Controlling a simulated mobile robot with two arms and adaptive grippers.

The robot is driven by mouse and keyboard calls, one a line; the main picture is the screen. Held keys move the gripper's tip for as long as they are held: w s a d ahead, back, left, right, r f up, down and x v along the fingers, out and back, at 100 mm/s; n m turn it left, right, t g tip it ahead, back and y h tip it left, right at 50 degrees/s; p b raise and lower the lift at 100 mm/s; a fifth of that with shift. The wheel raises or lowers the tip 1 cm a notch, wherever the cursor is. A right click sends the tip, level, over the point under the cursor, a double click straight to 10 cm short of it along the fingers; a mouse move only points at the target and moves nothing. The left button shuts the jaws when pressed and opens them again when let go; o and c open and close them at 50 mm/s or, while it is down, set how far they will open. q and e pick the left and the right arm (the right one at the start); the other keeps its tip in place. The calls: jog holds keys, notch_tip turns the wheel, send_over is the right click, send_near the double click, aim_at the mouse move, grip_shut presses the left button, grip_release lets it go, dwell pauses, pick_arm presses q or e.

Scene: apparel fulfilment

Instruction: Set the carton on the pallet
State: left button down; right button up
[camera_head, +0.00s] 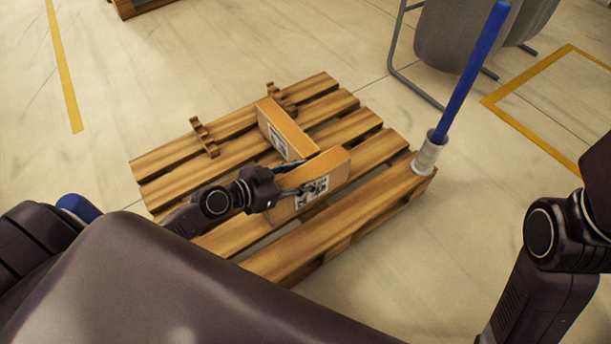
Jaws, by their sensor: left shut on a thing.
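A wooden slatted pallet (302,245) lies on the floor in the middle of the view. A brown carton (334,168) with a printed label is over the near middle of the pallet, slightly tilted in the picture. I cannot tell whether its underside touches the slats. My left gripper (290,188) is shut on this carton at its left end and hides part of it. A second brown carton (288,128) with a label lies on the pallet just behind, close to the held one. My right arm comes in at the right edge, but its gripper is out of view.
A blue pole (470,70) in a grey sleeve (428,155) stands at the pallet's right corner. Small wooden brackets (204,137) stand on the far slats. A grey bin on a metal frame (462,35) is at the back right. Floor left of the pallet is clear.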

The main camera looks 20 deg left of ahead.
pick_arm(q)
jog(key=shift+r, duration=0.15)
jog(key=shift+f, duration=0.2)
jog(key=c, duration=1.4)
grip_release()
